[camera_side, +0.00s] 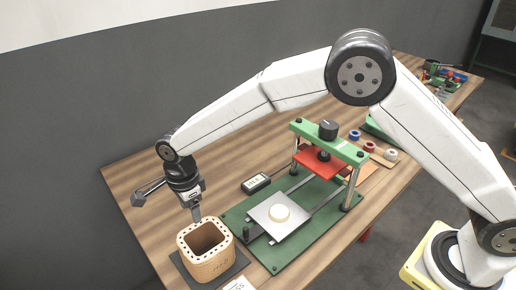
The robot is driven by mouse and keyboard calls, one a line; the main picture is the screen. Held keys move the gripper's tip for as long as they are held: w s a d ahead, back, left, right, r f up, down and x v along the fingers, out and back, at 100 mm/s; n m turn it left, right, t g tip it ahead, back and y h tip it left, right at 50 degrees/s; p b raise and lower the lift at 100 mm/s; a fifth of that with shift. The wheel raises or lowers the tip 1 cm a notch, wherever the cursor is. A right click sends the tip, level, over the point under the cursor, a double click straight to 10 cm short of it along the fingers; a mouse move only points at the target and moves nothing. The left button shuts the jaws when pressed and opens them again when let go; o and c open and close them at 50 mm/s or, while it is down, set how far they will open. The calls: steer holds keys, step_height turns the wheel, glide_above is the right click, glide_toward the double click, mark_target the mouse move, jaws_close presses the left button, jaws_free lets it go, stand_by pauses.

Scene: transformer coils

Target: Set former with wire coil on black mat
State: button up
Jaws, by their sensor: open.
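The winding is too small to make out. A dark mat (240,264) lies at the table's front left, under a tan hollow block (208,262) with a ring of small holes in its rim. I cannot tell whether this block is the former; no wire shows on it. My gripper (197,214) points down just above the block's back rim, open, with nothing seen in it. Whether it touches the rim is unclear.
The green press (330,148), with a red plate and posts, stands right of the block. A small meter (256,182) lies behind its base. Coloured rolls (369,147) are at the right. A white label (238,284) is at the front edge. Bare wood lies at the left.

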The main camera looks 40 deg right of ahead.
steer(key=shift+r, duration=2.1)
steer(key=s+d+r+n+t, duration=0.1)
steer(key=s+d+n, duration=0.3)
steer(key=d, duration=0.5)
steer(key=s+d+r+n, duration=0.1)
steer(key=s+d+n, duration=0.1)
steer(key=d+n, duration=0.45)
steer(key=s+d+f+n+t, duration=0.1)
steer(key=s+d+n, duration=0.6)
steer(key=s+d, duration=0.5)
steer(key=shift+s+d+f+t, duration=0.15)
steer(key=shift+s+t, duration=0.15)
steer(key=shift+s, duration=0.25)
steer(key=shift+n, duration=0.25)
